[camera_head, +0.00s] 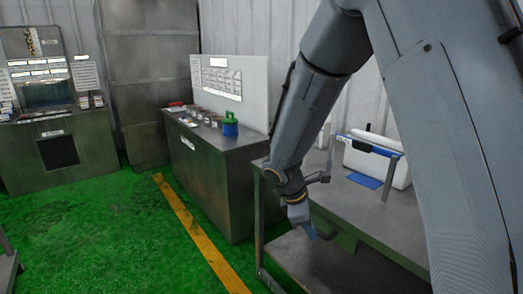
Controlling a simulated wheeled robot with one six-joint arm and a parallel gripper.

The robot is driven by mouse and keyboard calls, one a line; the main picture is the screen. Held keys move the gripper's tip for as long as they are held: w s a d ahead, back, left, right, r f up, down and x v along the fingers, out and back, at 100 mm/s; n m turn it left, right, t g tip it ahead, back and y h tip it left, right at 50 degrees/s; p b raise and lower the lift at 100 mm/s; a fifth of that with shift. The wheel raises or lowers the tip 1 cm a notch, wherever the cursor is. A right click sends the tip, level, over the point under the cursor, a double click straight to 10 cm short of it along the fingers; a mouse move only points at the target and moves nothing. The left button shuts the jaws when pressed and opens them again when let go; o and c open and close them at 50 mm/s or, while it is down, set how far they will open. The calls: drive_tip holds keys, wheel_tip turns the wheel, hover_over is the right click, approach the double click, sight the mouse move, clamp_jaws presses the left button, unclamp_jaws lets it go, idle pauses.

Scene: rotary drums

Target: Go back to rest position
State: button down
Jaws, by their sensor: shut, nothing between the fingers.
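My grey arm reaches down through the right half of the head view, bent at the elbow. My gripper (311,233) hangs at its lower end, pointing down, in front of the near edge of a grey metal table (372,210). It looks small and dark here. The fingers are shut and hold nothing. Part of the table is hidden behind my arm.
A white box (372,160) and a blue flat piece (364,181) are on the grey table. Left of it stands a metal cabinet (205,185) with a green-and-blue container (230,126). The green floor (110,235) with a yellow line (200,235) is open at left.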

drive_tip(key=s+d+r+m+y, duration=0.2)
drive_tip(key=s+m, duration=0.6)
drive_tip(key=s, duration=0.1)
drive_tip(key=s+d+r+m+y, duration=0.1)
drive_tip(key=s+d+m+y, duration=0.1)
drive_tip(key=s+m, duration=0.6)
drive_tip(key=shift+s+d+r+g+y, duration=0.15)
drive_tip(key=shift+s+r+g+y, duration=0.2)
drive_tip(key=shift+s, duration=0.3)
